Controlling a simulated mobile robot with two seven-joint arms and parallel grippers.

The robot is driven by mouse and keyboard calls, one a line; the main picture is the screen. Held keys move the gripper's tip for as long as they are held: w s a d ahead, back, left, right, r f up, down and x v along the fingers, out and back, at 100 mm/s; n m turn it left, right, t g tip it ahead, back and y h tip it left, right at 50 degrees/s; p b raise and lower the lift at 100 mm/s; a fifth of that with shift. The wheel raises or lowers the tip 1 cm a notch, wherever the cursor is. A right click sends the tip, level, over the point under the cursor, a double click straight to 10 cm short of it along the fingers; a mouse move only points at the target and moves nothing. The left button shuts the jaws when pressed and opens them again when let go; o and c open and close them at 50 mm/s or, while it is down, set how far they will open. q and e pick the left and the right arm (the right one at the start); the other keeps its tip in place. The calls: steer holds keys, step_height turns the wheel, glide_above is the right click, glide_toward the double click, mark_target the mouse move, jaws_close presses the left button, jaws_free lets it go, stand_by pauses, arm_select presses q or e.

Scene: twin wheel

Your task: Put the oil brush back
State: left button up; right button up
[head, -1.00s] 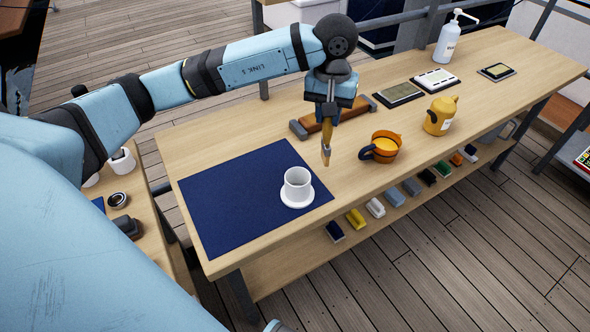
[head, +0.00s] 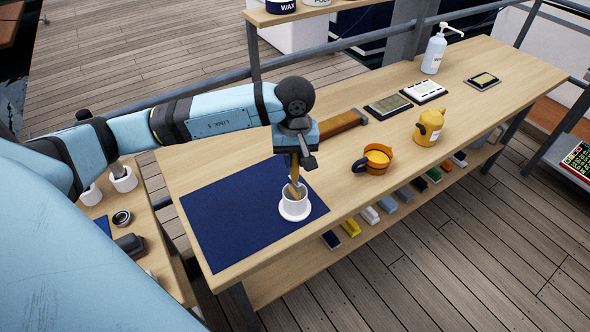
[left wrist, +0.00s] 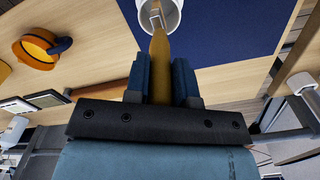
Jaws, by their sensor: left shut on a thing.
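The oil brush (head: 294,170) has a yellow-brown handle and points down from my left gripper (head: 296,156). My left gripper is shut on its handle, which shows between the fingers in the left wrist view (left wrist: 160,70). The brush's lower end is at the mouth of a white cup (head: 293,203), and appears to be inside it. The cup also shows at the top of the left wrist view (left wrist: 172,18). It stands on a white saucer (head: 296,216) on the dark blue mat (head: 225,215). My right gripper is not in view.
An orange cup (head: 374,160) and a yellow pot (head: 429,124) stand to the right on the table. A brown bar-shaped thing (head: 338,124) lies behind my gripper. A white pump bottle (head: 434,52) stands farther back. The mat's left part is clear.

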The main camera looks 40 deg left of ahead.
mark_target(295, 181)
arm_select(q)
step_height(295, 181, down, 5)
steer(key=shift+r+p, duration=0.2)
steer(key=shift+p, duration=0.1)
steer(key=shift+f, duration=0.35)
steer(key=shift+f, duration=0.15)
steer(key=o, duration=0.9)
